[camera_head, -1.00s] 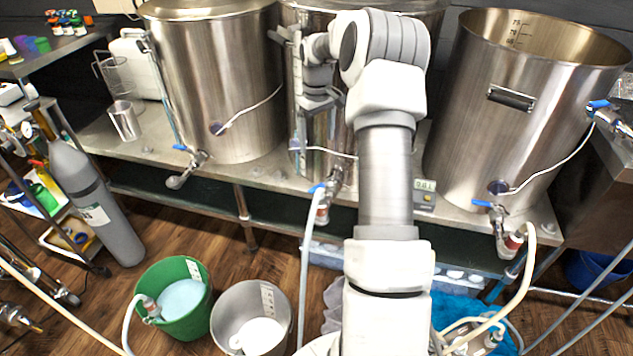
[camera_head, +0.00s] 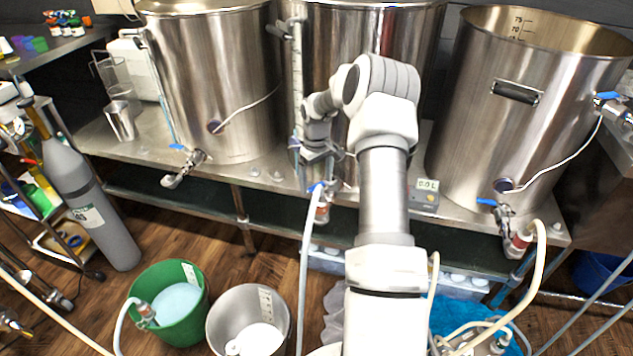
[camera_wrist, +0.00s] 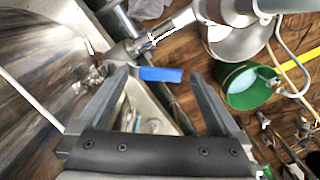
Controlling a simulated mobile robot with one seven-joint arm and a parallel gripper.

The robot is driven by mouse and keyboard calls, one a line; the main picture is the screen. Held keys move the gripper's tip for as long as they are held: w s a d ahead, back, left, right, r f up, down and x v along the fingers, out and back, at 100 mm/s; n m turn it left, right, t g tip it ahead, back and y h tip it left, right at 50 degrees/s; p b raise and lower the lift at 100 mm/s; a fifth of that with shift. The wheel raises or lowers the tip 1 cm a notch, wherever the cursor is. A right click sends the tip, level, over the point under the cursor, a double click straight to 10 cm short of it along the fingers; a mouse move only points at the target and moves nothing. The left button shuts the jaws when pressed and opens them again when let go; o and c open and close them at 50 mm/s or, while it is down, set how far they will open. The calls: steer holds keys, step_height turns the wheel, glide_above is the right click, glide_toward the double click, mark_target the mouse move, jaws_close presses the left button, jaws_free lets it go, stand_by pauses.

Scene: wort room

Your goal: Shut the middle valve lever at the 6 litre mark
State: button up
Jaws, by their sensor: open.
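The middle valve (camera_head: 323,205) sits low on the front of the middle steel kettle (camera_head: 400,60), with a blue lever (camera_head: 317,187) on top. In the wrist view the blue lever (camera_wrist: 162,74) lies crosswise at the gap between my fingertips. My gripper (camera_wrist: 159,78) is open, and holds nothing; I cannot tell whether a finger touches the lever. In the head view my gripper (camera_head: 316,168) is just above the valve. A sight tube with marks (camera_head: 297,70) runs up the kettle's front.
A left kettle (camera_head: 215,80) and a right kettle (camera_head: 530,90) stand either side, each with a blue-levered valve. A pale hose (camera_head: 309,255) hangs from the middle valve. A green bucket (camera_head: 170,325) and a steel bucket (camera_head: 222,325) stand on the floor. A grey cylinder (camera_head: 85,205) is at left.

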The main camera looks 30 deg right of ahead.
jaws_close()
stand_by(0.5)
